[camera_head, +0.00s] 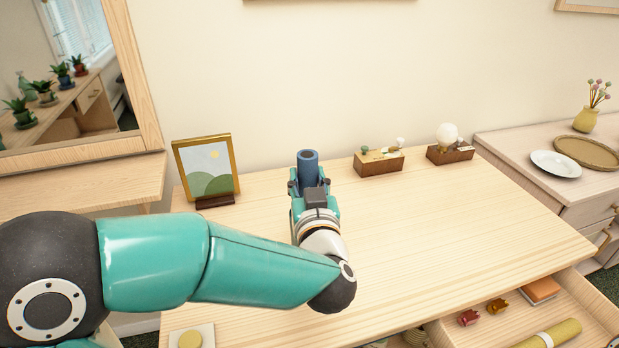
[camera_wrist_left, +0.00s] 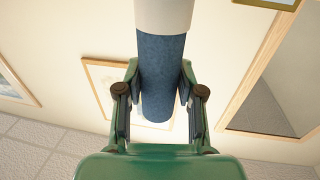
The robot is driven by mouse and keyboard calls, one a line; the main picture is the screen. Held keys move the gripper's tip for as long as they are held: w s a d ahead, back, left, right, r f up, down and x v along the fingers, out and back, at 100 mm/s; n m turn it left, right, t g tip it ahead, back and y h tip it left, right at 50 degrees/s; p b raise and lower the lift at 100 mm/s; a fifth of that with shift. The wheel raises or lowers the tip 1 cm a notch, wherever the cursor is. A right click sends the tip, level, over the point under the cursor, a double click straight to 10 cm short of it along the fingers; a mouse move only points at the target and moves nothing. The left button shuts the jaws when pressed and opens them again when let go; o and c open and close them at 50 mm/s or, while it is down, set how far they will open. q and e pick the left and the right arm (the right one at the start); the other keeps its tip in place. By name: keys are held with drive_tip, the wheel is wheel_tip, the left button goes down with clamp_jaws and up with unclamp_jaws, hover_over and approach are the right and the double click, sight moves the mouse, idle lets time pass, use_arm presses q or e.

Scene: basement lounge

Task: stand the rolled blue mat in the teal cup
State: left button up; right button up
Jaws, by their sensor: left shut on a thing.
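The rolled blue mat (camera_head: 308,160) stands roughly upright over the back of the light wooden desk (camera_head: 440,225), its hollow upper end showing. My left gripper (camera_head: 309,184) is shut on it. In the left wrist view the blue roll (camera_wrist_left: 161,60) lies between the two fingers, with a pale band (camera_wrist_left: 164,14) around it. The mat's lower end is hidden behind my gripper in the head view, so I cannot tell what is under it. I cannot make out the teal cup in either view. My right gripper is not in view.
A framed hill picture (camera_head: 208,168) stands left of the mat. Two wooden boxes with small ornaments, one nearer (camera_head: 379,164) and one farther (camera_head: 450,155), stand right. An open drawer (camera_head: 490,332) at the front holds a yellow roll (camera_head: 553,334). The desk's right half is clear.

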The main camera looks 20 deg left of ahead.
use_arm(q)
drive_tip(key=shift+f, duration=0.1)
drive_tip(key=o, duration=1.3)
drive_tip(key=shift+c, duration=0.2)
drive_tip(key=v, duration=1.2)
drive_tip(key=shift+f, duration=0.1)
